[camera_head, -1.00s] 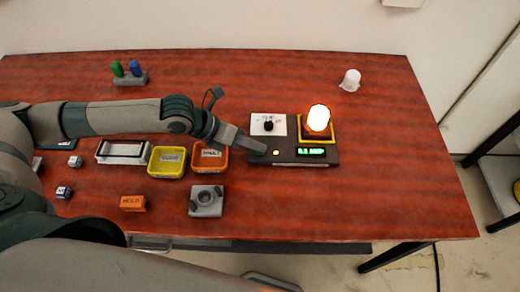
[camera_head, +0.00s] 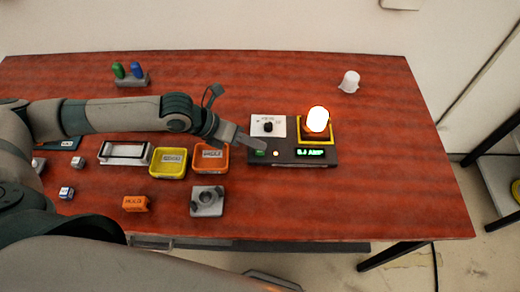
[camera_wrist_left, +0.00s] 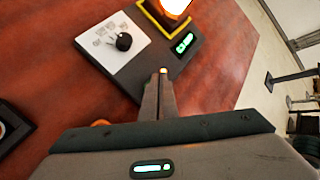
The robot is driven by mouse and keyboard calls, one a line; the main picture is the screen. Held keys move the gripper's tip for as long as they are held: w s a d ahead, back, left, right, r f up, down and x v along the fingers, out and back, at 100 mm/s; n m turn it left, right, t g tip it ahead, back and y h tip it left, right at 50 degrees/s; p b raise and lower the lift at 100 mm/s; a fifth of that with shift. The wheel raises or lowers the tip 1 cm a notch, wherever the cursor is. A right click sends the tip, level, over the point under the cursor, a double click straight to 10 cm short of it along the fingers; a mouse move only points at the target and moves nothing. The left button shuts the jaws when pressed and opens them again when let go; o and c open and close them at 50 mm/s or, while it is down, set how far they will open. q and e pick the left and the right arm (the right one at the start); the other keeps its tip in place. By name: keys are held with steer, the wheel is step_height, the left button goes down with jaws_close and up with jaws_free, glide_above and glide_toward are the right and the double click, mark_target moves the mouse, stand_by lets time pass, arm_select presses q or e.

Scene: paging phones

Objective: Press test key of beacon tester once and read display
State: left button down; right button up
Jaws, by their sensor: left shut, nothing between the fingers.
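The beacon tester (camera_head: 318,160) is a dark box at the right middle of the table. It has a white dial plate with a black knob (camera_head: 268,127) and a lit beacon (camera_head: 317,120) in a yellow-edged socket. Its green display (camera_head: 311,153) is lit and ends in "AMP"; the digits are too small to read surely. A green key (camera_head: 260,153) and a small lit lamp (camera_head: 276,153) sit on the front left. My left gripper (camera_head: 262,147) is shut and empty, its tips just above the key.
Yellow (camera_head: 168,163) and orange (camera_head: 210,158) trays stand left of the tester. A grey fixture (camera_head: 207,201) and an orange block (camera_head: 135,203) lie in front. A white cup (camera_head: 349,81) stands at the back right. The table right of the tester is clear.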

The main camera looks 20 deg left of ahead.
arm_select(q)
step_height(320, 180, up, 5)
steer(key=p, duration=0.4)
stand_by(0.3)
stand_by(0.9)
